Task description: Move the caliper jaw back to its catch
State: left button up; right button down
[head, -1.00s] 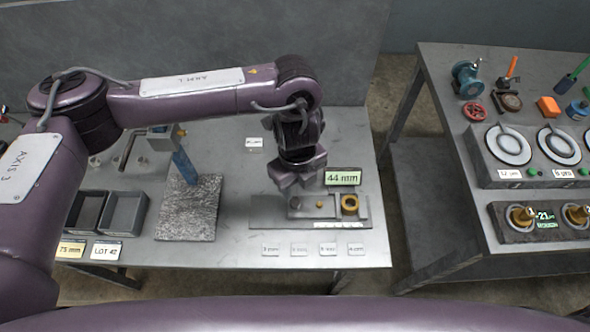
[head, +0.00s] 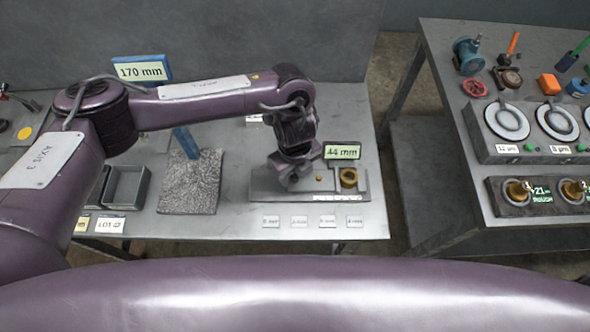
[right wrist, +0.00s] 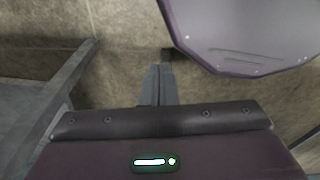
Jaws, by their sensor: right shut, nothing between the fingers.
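The caliper gauge (head: 325,194) is a flat grey plate on the table, with a small brass knob (head: 318,178) and a brass ring (head: 348,177) at its right end. Its green display (head: 342,152) reads 44 mm. My left gripper (head: 294,180) points down over the plate's left part, left of the knob. Its fingers are dark and small, and it hides the part of the gauge under it, so the jaw and any contact cannot be made out. My right gripper (right wrist: 157,84) shows in the right wrist view, fingers together and empty, above the floor.
A grey bin (head: 127,187) is farther left. A 170 mm sign (head: 141,70) stands behind. Several small tags lie along the front edge. A second table (head: 450,190) with dials is right, across a floor gap.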

pick_arm(q)
jog(key=c, duration=0.5)
grip_shut()
jog(key=shift+a, duration=0.25)
jog(key=a, duration=0.5)
jog(key=shift+w+a+p, duration=0.1)
jog(key=shift+a+p, duration=0.25)
jog(key=shift+p, duration=0.05)
jog(key=shift+d, duration=0.1)
pick_arm(e)
jog(key=shift+s+d+r, duration=0.1)
jog(key=shift+s+r, duration=0.15)
jog(key=shift+s, duration=0.4)
pick_arm(q)
jog(key=shift+o, duration=1.7)
grip_release()
jog(key=shift+o, duration=1.3)
jog(key=shift+a, duration=0.2)
